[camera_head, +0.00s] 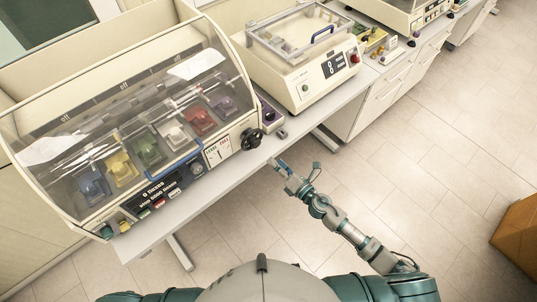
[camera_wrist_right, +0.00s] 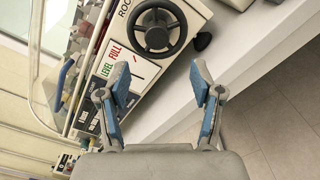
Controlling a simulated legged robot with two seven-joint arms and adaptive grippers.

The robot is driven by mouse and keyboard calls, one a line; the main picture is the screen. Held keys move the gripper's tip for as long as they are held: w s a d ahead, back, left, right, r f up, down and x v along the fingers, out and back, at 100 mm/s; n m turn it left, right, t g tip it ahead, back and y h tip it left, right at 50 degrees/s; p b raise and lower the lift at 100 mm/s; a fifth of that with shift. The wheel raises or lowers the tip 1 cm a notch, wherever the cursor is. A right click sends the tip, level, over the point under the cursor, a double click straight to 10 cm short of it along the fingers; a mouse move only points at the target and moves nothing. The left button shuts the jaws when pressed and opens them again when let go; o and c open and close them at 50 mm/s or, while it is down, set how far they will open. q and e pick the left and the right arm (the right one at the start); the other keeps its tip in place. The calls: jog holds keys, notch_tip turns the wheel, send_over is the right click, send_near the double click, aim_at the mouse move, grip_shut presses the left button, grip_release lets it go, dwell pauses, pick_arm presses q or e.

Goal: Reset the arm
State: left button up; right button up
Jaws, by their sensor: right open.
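My right gripper (camera_head: 283,169) is in front of the bench edge in the head view, over open floor. Its two fingers are apart and nothing is between them. The left arm comes in at the bottom left of the head view only in part, and the left gripper does not show.
A brown box (camera_head: 516,238) is at right. The floor is clear.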

jog(key=shift+s+d, duration=0.25)
jog(key=shift+s, duration=0.05)
jog(key=shift+a, duration=0.1)
jog(key=s+d+f+m+g+h+b, duration=0.1)
jog(key=d+f+m+h, duration=0.45)
jog(key=f, duration=0.85)
jog(key=s+d+f+m+g+h+b, duration=0.15)
jog(key=d+f+m, duration=0.55)
jog(key=f, duration=0.7)
jog(key=s+d+f+m+g+h, duration=0.35)
jog(key=s+f+m, duration=0.45)
jog(key=s+f, duration=0.65)
jog(key=s+f+m+g+b, duration=0.1)
jog(key=s+f+m+g, duration=0.2)
jog(key=s+f, duration=0.4)
jog(key=s+f+m+g+b, duration=0.1)
jog(key=s+f+m+g, duration=0.3)
jog(key=s, duration=1.7)
notch_tip(320, 180, down, 4)
jog(key=shift+d+r+m+g, duration=0.25)
jog(key=shift+m+g, duration=0.05)
jog(key=shift+m, duration=0.95)
